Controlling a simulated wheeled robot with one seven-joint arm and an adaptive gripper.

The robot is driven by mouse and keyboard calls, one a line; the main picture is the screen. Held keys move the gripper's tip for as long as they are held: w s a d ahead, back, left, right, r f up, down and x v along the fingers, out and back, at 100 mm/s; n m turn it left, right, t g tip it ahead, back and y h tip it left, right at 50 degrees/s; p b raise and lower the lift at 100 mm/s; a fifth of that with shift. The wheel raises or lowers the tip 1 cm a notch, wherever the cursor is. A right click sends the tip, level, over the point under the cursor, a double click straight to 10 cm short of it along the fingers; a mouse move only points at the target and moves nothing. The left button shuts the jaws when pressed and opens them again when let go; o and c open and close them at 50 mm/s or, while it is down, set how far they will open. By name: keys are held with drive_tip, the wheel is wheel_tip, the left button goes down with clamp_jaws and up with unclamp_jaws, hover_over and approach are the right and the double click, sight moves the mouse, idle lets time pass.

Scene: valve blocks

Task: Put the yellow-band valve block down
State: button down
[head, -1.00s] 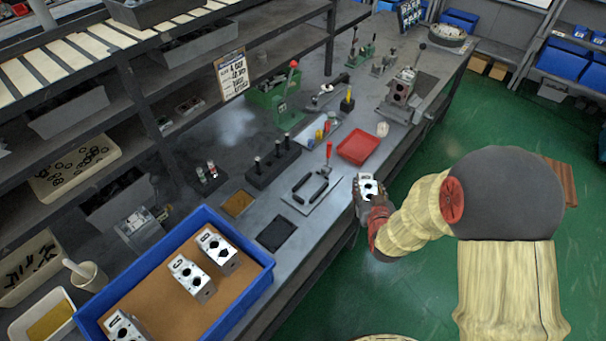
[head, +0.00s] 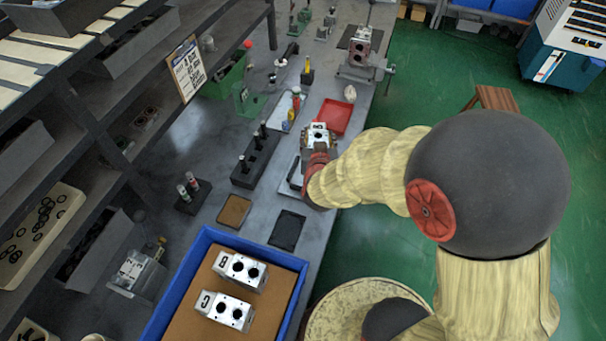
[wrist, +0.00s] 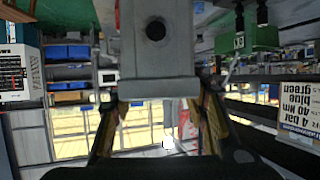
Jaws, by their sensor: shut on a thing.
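My gripper (head: 316,151) is shut on a silver valve block (head: 318,135) over the right part of the workbench. The block also shows large at the top of the wrist view (wrist: 157,65), with a dark round hole, between my gripper's fingers. I see no yellow band on it. In the head view its top bears a dark mark and holes, and my gripper hides its lower part. I cannot tell whether it touches the bench. Two other valve blocks, marked B (head: 240,270) and C (head: 224,309), lie in a blue tray (head: 262,247).
A red tray (head: 336,117) lies just beyond the held block. A black holder with upright pins (head: 255,160) stands to its left. A plate with dark handles (head: 294,178) is partly behind my arm. Brown (head: 235,211) and black (head: 287,230) pads lie nearer. A vise (head: 362,66) stands farther back.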

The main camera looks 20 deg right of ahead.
drive_tip(key=s+d+m+g+h+b, duration=0.2)
drive_tip(key=s+m+h+b, duration=0.15)
drive_tip(key=s, duration=0.55)
drive_tip(key=w+a+f+b, duration=0.1)
drive_tip(key=w, duration=0.1)
drive_tip(key=w+a+f+b, duration=0.1)
drive_tip(key=w, duration=0.2)
drive_tip(key=w+a+f+b, duration=0.1)
drive_tip(key=w, duration=0.1)
drive_tip(key=shift+w+f, duration=0.3)
drive_tip(key=shift+w+a+f+b, duration=0.35)
drive_tip(key=shift+w+f+b, duration=0.5)
drive_tip(key=shift+f, duration=0.6)
drive_tip(key=shift+w+a+f+b, duration=0.4)
drive_tip(key=shift+w+f+b, duration=0.5)
drive_tip(key=shift+f, duration=0.6)
drive_tip(key=shift+w+a+f+b, duration=0.35)
drive_tip(key=shift+w+f+b, duration=0.5)
drive_tip(key=shift+f, duration=0.6)
drive_tip(key=shift+s+f, duration=0.1)
drive_tip(key=shift+s, duration=0.05)
drive_tip(key=c, duration=1)
unclamp_jaws()
drive_tip(key=shift+s+f, duration=0.1)
drive_tip(key=shift+f, duration=0.1)
